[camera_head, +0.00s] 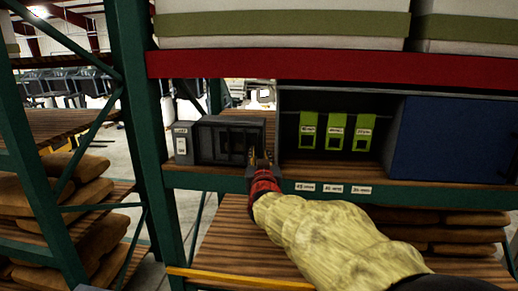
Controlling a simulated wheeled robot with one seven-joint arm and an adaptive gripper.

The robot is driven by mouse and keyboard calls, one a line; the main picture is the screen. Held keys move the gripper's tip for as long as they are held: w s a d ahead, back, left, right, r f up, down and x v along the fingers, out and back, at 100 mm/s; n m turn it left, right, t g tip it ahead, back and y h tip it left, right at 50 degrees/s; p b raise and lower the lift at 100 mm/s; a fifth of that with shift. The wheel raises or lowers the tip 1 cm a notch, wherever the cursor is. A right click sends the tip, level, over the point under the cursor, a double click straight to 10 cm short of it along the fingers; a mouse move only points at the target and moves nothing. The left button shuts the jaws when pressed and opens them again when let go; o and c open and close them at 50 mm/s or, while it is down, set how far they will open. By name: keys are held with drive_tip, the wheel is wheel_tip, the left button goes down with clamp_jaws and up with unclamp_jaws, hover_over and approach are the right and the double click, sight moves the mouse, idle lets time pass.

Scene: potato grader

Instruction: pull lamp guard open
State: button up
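The lamp guard looks to be the dark barred grille (228,144) on the front of a dark box on the shelf. It appears to cover the front of the box. My gripper (261,158) is at the right edge of this grille, at the end of my arm in a yellowish sleeve with a red cuff. The fingertips are small and dark here, and I cannot tell whether they touch the guard or are shut on it. A grey labelled box (182,143) stands just left of the guard.
A green upright (143,130) stands left of the guard. A red beam (330,68) runs above and a green shelf beam (400,191) below. Several lime-green labelled holders (335,131) and a blue panel (450,138) are to the right. Sacks (85,190) lie on the left rack.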

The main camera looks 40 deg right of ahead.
sight(259, 150)
drive_tip(key=shift+p+x, duration=0.75)
drive_tip(key=shift+x, duration=1.95)
drive_tip(key=shift+c, duration=0.9)
drive_tip(key=c, duration=0.4)
clamp_jaws()
